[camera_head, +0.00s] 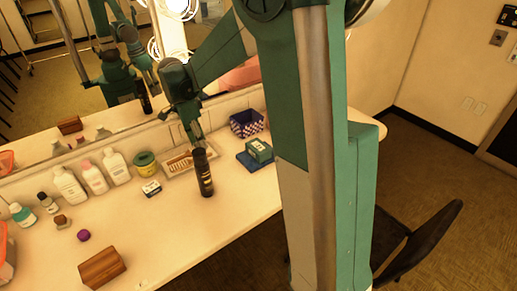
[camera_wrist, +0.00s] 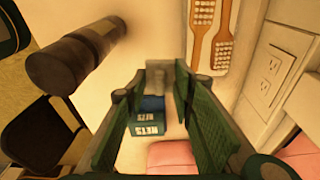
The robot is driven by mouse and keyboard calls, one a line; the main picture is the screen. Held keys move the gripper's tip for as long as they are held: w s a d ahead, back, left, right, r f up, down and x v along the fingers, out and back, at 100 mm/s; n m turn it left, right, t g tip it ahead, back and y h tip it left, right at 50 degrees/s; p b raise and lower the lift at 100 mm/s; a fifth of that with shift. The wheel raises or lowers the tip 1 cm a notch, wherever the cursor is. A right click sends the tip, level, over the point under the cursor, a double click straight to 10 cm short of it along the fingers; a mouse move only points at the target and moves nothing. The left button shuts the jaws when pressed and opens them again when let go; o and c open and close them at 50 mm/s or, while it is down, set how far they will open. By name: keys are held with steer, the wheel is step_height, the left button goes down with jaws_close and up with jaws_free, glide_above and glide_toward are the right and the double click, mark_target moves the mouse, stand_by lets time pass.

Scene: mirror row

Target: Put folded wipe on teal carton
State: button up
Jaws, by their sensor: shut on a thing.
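My gripper (camera_head: 197,139) hangs over the counter, just behind the black bottle in the head view. In the wrist view its green fingers (camera_wrist: 162,82) close on a small pale grey piece, the folded wipe (camera_wrist: 158,79), which is mostly hidden by the fingers. The teal carton (camera_head: 259,149), with a white label, sits on the counter to the right of my gripper, apart from it.
A tall black bottle (camera_head: 203,173) stands close to my gripper. A flat blue item (camera_head: 249,162) lies by the carton, with a checkered blue bin (camera_head: 245,122) behind. A comb tray (camera_head: 178,162), a green tin (camera_head: 145,164) and white bottles stand left. The front right counter is clear.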

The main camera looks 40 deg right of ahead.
steer(key=s+d+r+p, duration=0.2)
steer(key=d+p, duration=0.6)
steer(key=d, duration=0.5)
steer(key=n+p, duration=0.1)
steer(key=p, duration=0.6)
glide_above(259, 146)
steer(key=shift+w+a+r, duration=0.15)
steer(key=shift+r, duration=0.3)
steer(key=shift+f, duration=3.1)
steer(key=shift+f, duration=1.9)
steer(key=shift+f+b, duration=0.15)
steer(key=shift+b, duration=0.25)
